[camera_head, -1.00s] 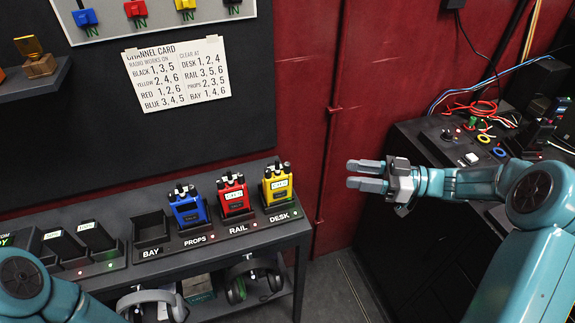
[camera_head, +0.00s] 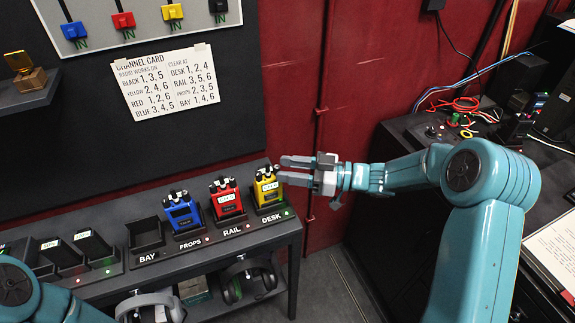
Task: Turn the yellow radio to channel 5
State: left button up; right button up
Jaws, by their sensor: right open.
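The yellow radio (camera_head: 267,187) stands upright in the DESK dock at the right end of the shelf, with a small lit screen and knobs on top. My right gripper (camera_head: 282,170) is open, its fingers pointing left, with the tips beside or in front of the radio's upper right edge. I cannot tell whether they touch it. A channel card (camera_head: 165,82) on the wall lists YELLOW 2, 4, 6 and DESK 1, 2, 4. My left arm shows at the lower left, but its gripper is out of view.
The red radio (camera_head: 226,199) stands in the RAIL dock and the blue radio (camera_head: 182,213) in PROPS. The BAY dock (camera_head: 146,234) is empty. Headphones (camera_head: 250,278) hang below the shelf. A dark cabinet with cables (camera_head: 462,104) stands at the right.

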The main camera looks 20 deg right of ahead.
jog(key=shift+w+a, duration=0.15)
jog(key=shift+a, duration=0.3)
grip_shut()
